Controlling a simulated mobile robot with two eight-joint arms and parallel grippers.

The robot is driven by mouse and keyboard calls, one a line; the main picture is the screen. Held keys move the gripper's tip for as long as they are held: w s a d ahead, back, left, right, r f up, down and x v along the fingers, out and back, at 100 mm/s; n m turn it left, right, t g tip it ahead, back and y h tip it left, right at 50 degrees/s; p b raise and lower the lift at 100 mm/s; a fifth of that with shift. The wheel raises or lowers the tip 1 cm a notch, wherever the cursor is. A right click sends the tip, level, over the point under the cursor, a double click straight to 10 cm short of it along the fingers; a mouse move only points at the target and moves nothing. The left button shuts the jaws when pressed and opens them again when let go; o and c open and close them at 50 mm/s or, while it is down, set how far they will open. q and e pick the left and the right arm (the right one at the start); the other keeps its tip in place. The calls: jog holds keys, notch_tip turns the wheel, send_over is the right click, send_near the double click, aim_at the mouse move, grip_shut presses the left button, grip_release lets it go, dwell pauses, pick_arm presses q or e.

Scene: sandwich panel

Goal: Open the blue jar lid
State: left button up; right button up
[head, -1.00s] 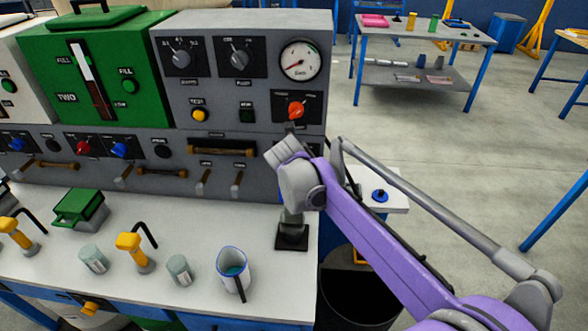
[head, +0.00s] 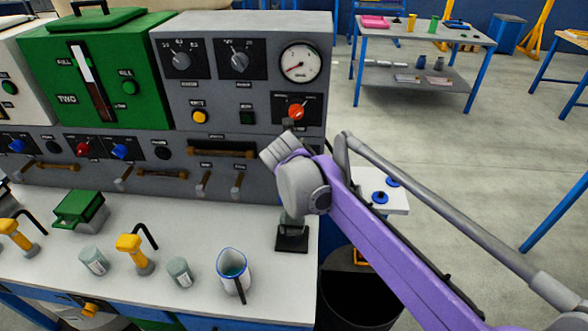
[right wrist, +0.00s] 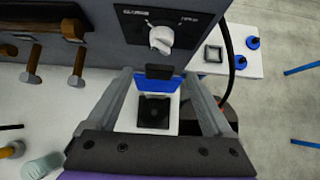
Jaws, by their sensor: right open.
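A blue lid-like piece (right wrist: 158,83) shows between the fingers of my right gripper (right wrist: 159,74) in the right wrist view. The fingers are apart, one on each side of it, and I see no clear contact. A dark square base (right wrist: 155,112) lies below it. In the head view this black base (head: 292,240) stands near the right end of the counter, with a grey-green jar body (head: 292,217) on it. My purple right arm hides most of the jar top and the gripper there. My left gripper is not in view.
A grey panel (head: 235,85) with knobs and a gauge (head: 301,63) rises close behind. A blue-rimmed pitcher (head: 232,265) stands left of the base. Blue discs (head: 380,197) lie on a white side surface at right.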

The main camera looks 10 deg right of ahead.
jog(key=v, duration=0.6)
jog(key=shift+s, duration=0.1)
jog(key=s+d+f+m+g+p, duration=0.1)
jog(key=s+f+m, duration=0.3)
jog(key=s+m, duration=0.5)
jog(key=s+d+f+m+g+y+p, duration=0.1)
jog(key=s+d+f+m+p, duration=0.2)
jog(key=s+m, duration=0.7)
jog(key=s+d+f+m+y+p, duration=0.1)
jog(key=s+d+f+m+p, duration=0.1)
jog(key=s+f+m, duration=0.5)
jog(key=s+d+m, duration=0.1)
jog(key=s+m, duration=0.2)
jog(key=m, duration=0.3)
jog(key=shift+m+g, duration=0.4)
